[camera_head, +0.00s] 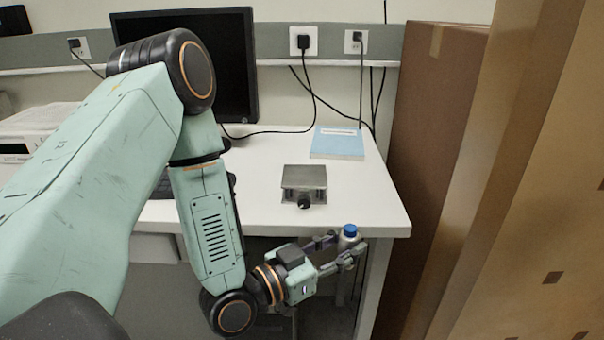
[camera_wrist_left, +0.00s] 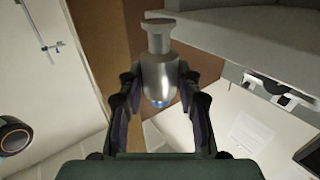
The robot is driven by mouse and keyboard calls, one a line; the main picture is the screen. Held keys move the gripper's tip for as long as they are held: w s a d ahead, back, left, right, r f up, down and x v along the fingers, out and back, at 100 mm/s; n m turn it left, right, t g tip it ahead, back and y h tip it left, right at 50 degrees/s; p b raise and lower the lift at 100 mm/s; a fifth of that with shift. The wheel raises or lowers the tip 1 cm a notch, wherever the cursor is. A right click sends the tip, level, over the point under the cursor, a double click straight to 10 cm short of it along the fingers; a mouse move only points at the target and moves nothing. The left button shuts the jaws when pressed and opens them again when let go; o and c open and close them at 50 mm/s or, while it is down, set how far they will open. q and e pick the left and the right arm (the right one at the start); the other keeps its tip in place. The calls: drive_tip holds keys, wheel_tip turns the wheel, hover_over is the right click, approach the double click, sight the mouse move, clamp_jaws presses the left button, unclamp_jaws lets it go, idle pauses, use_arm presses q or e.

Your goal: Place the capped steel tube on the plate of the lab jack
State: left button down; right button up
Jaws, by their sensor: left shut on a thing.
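The capped steel tube (camera_head: 345,241) has a blue cap (camera_head: 350,230) on top in the head view. My left gripper (camera_head: 342,252) is shut on it and holds it upright, near the front right edge of the desk. In the left wrist view the tube (camera_wrist_left: 159,72) is between the two fingers of the gripper (camera_wrist_left: 158,92); its wide foot is at the top of the picture and the blue cap at the bottom. The lab jack (camera_head: 304,178), with a flat grey plate and a black knob in front, stands on the desk, behind and left of the tube. Its plate is empty. My right gripper is not in view.
The white desk (camera_head: 365,200) is clear around the jack. A light blue book (camera_head: 338,143) lies behind it. A black monitor (camera_head: 235,60) stands at the back left. Tall cardboard boxes (camera_head: 435,120) stand close to the desk's right side. Cables hang on the wall.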

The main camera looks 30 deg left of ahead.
use_arm(q)
drive_tip(key=w+a+r+n+y, duration=0.1)
drive_tip(key=w+r, duration=0.1)
drive_tip(key=w+a+r+y, duration=0.1)
drive_tip(key=w+r, duration=0.1)
drive_tip(key=r, duration=0.1)
drive_tip(key=w+a+r+n+t+y+p, duration=0.1)
drive_tip(key=w+r, duration=0.1)
drive_tip(key=shift+w+a+r+n+y, duration=0.2)
drive_tip(key=shift+a+r+n+y, duration=0.1)
drive_tip(key=shift+a+y, duration=0.1)
drive_tip(key=w+a+r+n+g+y+p, duration=0.15)
drive_tip(key=w+a+r+n+y, duration=0.4)
drive_tip(key=a+r+y, duration=0.55)
drive_tip(key=h, duration=0.1)
hover_over(303, 178)
drive_tip(key=shift+n+t, duration=0.25)
drive_tip(key=shift+n, duration=0.1)
wheel_tip(303, 178, down, 6)
drive_tip(key=shift+d+r+b, duration=0.1)
drive_tip(key=shift+r+b, duration=0.15)
drive_tip(key=shift+b, duration=0.2)
drive_tip(key=shift+w+f, duration=0.15)
drive_tip(key=shift+f, duration=0.35)
wheel_tip(303, 178, down, 3)
drive_tip(key=shift+b, duration=0.4)
drive_tip(key=shift+f, duration=0.1)
drive_tip(key=shift+f, duration=0.1)
